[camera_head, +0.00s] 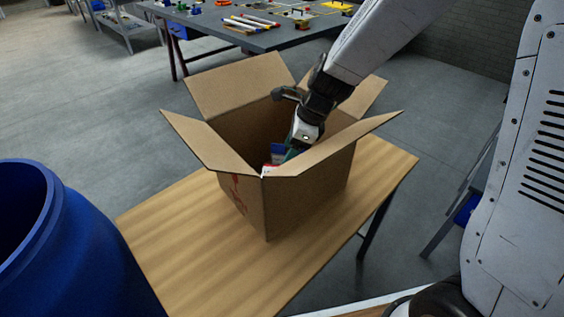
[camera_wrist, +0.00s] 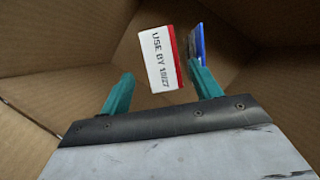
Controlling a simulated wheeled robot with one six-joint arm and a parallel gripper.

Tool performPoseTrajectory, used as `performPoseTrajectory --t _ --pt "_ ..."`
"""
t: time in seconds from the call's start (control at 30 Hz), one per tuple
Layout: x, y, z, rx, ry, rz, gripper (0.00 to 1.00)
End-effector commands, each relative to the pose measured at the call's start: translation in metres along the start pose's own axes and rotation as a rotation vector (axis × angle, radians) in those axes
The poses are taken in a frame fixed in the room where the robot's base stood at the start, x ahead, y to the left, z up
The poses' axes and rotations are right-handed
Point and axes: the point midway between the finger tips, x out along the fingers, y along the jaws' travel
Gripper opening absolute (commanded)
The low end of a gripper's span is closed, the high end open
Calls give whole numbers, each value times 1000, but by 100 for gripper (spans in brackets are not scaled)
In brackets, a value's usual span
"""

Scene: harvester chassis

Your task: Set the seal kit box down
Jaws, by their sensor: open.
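The seal kit box appears to be the white box (camera_wrist: 161,57) with a red edge and "USE BY 10/27" print in the wrist view. It is inside the open cardboard carton (camera_head: 252,205). My gripper (camera_wrist: 161,78) reaches down into the carton, its teal fingers apart. The white box shows between and beyond the fingertips, tilted a little; a gap shows on the left. Contact with the right finger cannot be told. In the head view my gripper (camera_head: 290,153) is partly hidden by the carton's front flap.
A blue item (camera_wrist: 196,44) stands beside the white box, partly behind the right finger. The carton's raised flaps surround my arm. The carton stands on a wooden table (camera_head: 180,255). A blue barrel (camera_head: 70,250) is at the left. A workbench (camera_head: 262,38) with markers is behind.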

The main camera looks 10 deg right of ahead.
Motion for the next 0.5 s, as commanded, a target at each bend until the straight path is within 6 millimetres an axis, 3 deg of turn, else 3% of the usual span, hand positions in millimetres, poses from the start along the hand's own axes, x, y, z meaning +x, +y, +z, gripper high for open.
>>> performPoseTrajectory --t 0.03,0.2,0.5 --pt "-13 -1 0 0 -2 -5 63" --pt "-42 -1 0 -1 -1 -3 63" --pt "-59 0 0 0 1 0 63"
